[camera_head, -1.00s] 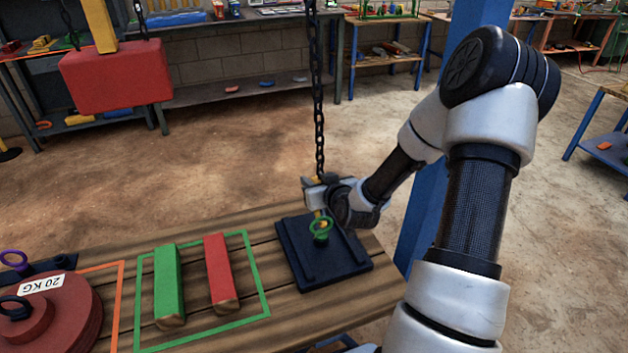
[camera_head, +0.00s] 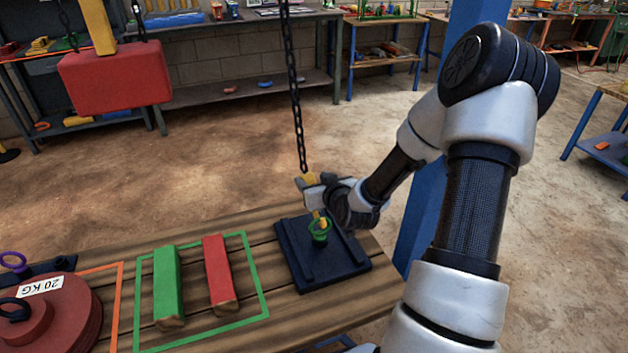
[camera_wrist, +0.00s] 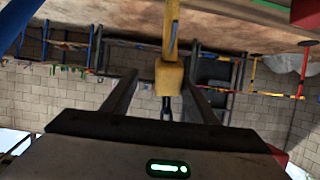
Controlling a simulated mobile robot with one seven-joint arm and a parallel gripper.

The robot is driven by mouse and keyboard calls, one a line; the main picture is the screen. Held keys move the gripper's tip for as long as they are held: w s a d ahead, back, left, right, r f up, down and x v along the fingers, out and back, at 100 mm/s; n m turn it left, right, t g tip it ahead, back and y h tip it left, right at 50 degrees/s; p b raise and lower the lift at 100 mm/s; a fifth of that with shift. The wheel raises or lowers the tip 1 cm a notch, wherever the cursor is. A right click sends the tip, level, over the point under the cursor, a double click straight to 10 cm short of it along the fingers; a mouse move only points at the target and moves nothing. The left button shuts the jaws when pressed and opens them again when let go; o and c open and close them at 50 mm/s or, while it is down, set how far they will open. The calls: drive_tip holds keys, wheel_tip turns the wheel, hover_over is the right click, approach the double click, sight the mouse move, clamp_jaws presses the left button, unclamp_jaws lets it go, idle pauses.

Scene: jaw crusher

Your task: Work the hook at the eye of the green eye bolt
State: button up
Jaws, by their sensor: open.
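The green eye bolt (camera_head: 319,234) stands upright on a dark plate (camera_head: 345,262) at the right end of the wooden bench. The yellow hook (camera_head: 310,179) hangs from a dark chain (camera_head: 296,100). Its lower yellow part shows at the eye's top; I cannot tell whether it passes through the eye. My gripper (camera_head: 308,188) is beside the hook, just above the eye bolt, and hides part of it. In the wrist view the hook's yellow block (camera_wrist: 169,77) lies between my two dark, spread fingers. The eye bolt is not visible there.
A green bar (camera_head: 168,285) and a red bar (camera_head: 218,270) lie inside a green outline on the bench. A red 20 KG weight (camera_head: 75,318) sits at the left. A red block (camera_head: 115,76) hangs at upper left. A blue post (camera_head: 425,215) stands behind my arm.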

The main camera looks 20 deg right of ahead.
drive_tip(key=p+v, duration=1.5)
drive_tip(key=v, duration=0.2)
drive_tip(key=shift+s, duration=0.15)
drive_tip(key=shift+r, duration=0.15)
